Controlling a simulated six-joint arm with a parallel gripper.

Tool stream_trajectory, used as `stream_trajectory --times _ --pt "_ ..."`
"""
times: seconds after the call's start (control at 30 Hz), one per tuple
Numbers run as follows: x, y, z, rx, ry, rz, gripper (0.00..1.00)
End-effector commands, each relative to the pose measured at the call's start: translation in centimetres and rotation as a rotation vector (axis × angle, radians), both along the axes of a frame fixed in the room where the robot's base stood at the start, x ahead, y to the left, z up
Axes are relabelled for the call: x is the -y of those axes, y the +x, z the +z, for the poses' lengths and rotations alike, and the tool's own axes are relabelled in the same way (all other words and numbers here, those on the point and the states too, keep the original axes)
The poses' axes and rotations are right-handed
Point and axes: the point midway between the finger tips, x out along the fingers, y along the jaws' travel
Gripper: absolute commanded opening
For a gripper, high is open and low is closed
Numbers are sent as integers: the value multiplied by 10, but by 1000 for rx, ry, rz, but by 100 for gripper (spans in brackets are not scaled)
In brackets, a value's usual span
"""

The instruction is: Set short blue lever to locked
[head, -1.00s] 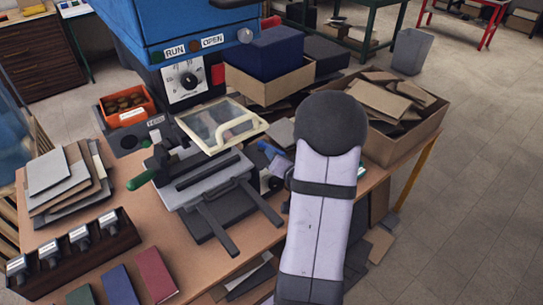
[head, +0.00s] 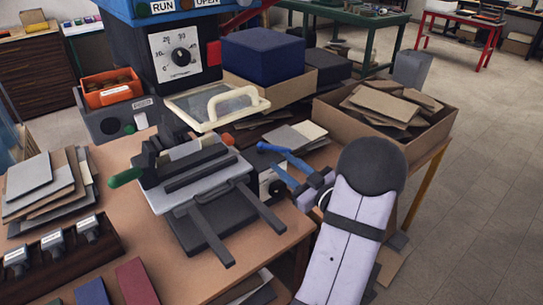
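The press-like machine (head: 203,187) with dark bars stands on the brown workbench in the head view. Short blue bars show at its right side; the upper one, with a rounded blue end (head: 266,147), looks like the short blue lever. Its mount is hidden, and I cannot read a locked mark. My gripper (head: 291,168) is at this right side, pointing left from my pale arm. A second blue bar lies close below the first and may be one of my fingers. I cannot tell whether my gripper touches the lever or how far its fingers are apart.
A green-handled lever (head: 127,177) sticks out at the machine's left. A cream-handled framed cover (head: 217,106) is behind it. A black-and-white dial box (head: 272,187) sits near my gripper. A cardboard box (head: 384,115) of scraps stands at right. Sample stacks (head: 47,187) lie at left.

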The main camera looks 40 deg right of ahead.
Motion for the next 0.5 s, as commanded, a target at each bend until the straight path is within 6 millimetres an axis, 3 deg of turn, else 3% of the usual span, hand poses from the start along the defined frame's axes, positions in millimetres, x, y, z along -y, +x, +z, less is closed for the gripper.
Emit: stream_trajectory --times 0.5 --pt "-1 60 0 -1 2 2 32"
